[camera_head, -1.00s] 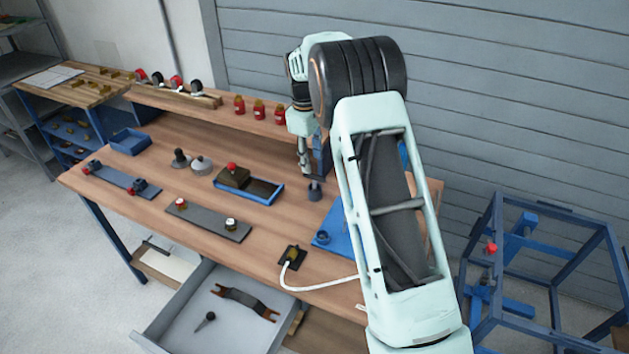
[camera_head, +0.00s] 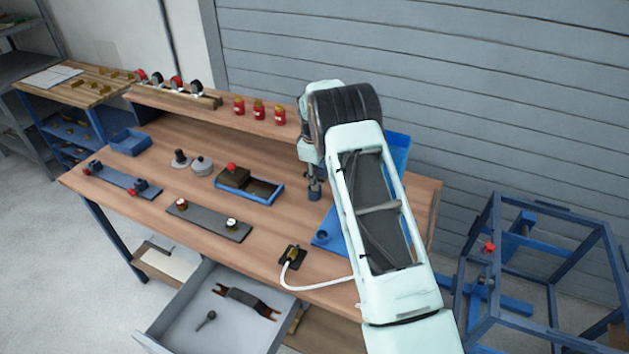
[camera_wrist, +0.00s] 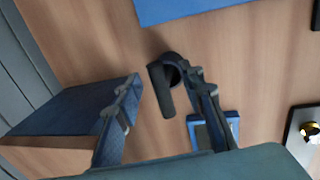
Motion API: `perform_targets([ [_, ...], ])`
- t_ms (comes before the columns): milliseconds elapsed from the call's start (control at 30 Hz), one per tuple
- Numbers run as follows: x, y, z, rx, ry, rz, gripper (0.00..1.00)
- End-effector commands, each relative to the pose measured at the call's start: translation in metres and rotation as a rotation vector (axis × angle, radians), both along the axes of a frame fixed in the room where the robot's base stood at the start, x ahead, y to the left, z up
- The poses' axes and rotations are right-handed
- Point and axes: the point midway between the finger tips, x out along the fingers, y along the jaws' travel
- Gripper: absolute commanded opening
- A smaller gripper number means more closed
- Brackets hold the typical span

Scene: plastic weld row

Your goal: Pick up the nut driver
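A dark upright tool with a round blue-grey foot (camera_head: 314,194), which I take to be the nut driver, stands on the workbench left of the blue tray. In the wrist view the tool (camera_wrist: 160,90) is a black bar with a round part beside it. My gripper (camera_head: 313,172) is directly over it, pointing down. In the wrist view my gripper (camera_wrist: 162,78) is open, with one finger on either side of the tool. The tool is closer to the right finger; I cannot tell whether they touch. My arm hides part of this area in the head view.
The blue tray (camera_head: 327,236) lies just right of the tool. A blue box-like piece (camera_wrist: 65,108) is beside the left finger. A small blue tray (camera_head: 275,197) with a brown block and a grey plate (camera_head: 207,221) lie to the left. An open drawer (camera_head: 172,322) juts out in front.

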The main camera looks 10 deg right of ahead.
Motion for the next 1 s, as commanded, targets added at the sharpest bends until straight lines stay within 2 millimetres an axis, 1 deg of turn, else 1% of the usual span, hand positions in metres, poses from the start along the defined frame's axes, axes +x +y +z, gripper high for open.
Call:
perform_targets([
  [33,0.0011,-0.001,-0.0051,-0.001,0.001,0.0,0.36],
  [133,0.0029,-0.0016,-0.0113,0.0,-0.002,0.0,0.36],
  [400,0.0033,-0.0019,-0.0135,0.0,-0.002,-0.001,0.35],
  [700,0.0032,-0.0018,-0.0132,0.0,-0.002,-0.001,0.02],
  [733,0.0032,-0.0018,-0.0132,0.0,-0.002,-0.001,0.0],
  [1000,0.0034,-0.0018,-0.0129,-0.001,-0.003,-0.001,0.0],
])
